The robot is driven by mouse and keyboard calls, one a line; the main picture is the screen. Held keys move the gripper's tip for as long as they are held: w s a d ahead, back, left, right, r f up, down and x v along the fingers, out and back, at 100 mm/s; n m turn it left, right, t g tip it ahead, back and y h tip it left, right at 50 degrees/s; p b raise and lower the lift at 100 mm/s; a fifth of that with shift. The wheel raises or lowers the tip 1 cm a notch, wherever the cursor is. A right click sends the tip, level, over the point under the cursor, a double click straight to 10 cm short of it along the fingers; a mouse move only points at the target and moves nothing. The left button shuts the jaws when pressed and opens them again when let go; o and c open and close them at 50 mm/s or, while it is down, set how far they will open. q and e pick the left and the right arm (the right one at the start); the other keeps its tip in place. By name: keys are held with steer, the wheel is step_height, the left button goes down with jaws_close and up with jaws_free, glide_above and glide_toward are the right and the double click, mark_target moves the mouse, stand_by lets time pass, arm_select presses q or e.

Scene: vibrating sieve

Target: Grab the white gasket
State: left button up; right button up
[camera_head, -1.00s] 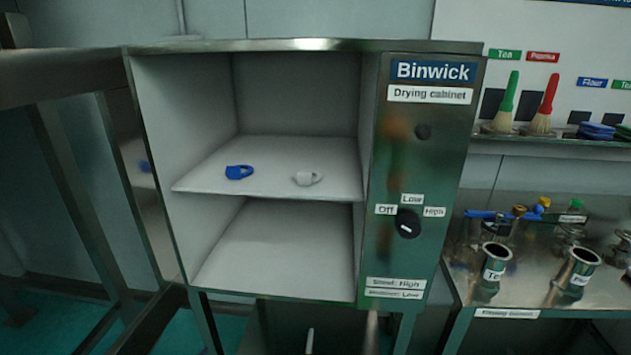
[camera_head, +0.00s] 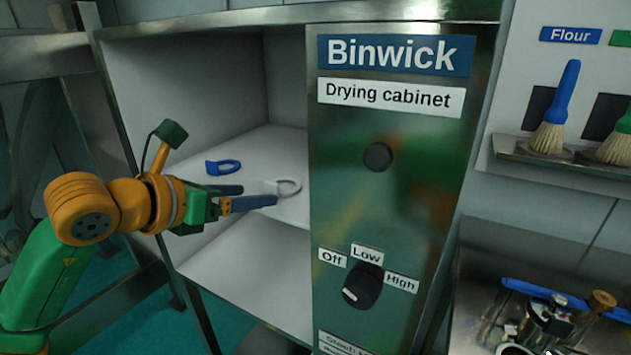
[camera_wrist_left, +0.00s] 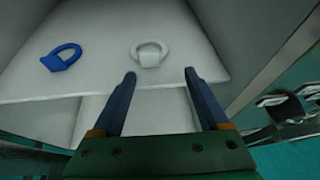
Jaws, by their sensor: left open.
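The white gasket (camera_head: 288,187) is a ring with a block-like tab, lying on the upper shelf of the drying cabinet. In the left wrist view the white gasket (camera_wrist_left: 150,54) lies ahead of the fingertips, roughly midway between them, with its tab toward me. My left gripper (camera_head: 262,195) is open and reaches in at the shelf's front edge. In the left wrist view the open left gripper (camera_wrist_left: 160,74) has nothing between its fingers. In the head view its fingertips overlap the gasket's near side. My right gripper is not in view.
A blue gasket (camera_head: 223,167) lies left of the white one on the same shelf (camera_wrist_left: 100,80). The cabinet's control panel (camera_head: 385,200) with its knob stands right of the opening. The lower compartment looks empty.

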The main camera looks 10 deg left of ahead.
mark_target(269, 184)
arm_select(q)
steer(key=shift+t+y, duration=0.4)
steer(key=shift+y, duration=0.1)
steer(key=w+p, duration=0.1)
steer(key=w, duration=0.1)
steer(key=w+p, duration=0.1)
steer(key=w, duration=0.1)
steer(key=w+d+f+p, duration=0.1)
steer(key=shift+w+f+p, duration=0.1)
steer(key=shift+w+p, duration=0.3)
steer(key=shift+w+f, duration=0.15)
steer(key=shift+w, duration=0.05)
steer(key=shift+d+f, duration=0.1)
steer(key=shift+c, duration=0.4)
steer(key=c, duration=1.1)
jaws_close()
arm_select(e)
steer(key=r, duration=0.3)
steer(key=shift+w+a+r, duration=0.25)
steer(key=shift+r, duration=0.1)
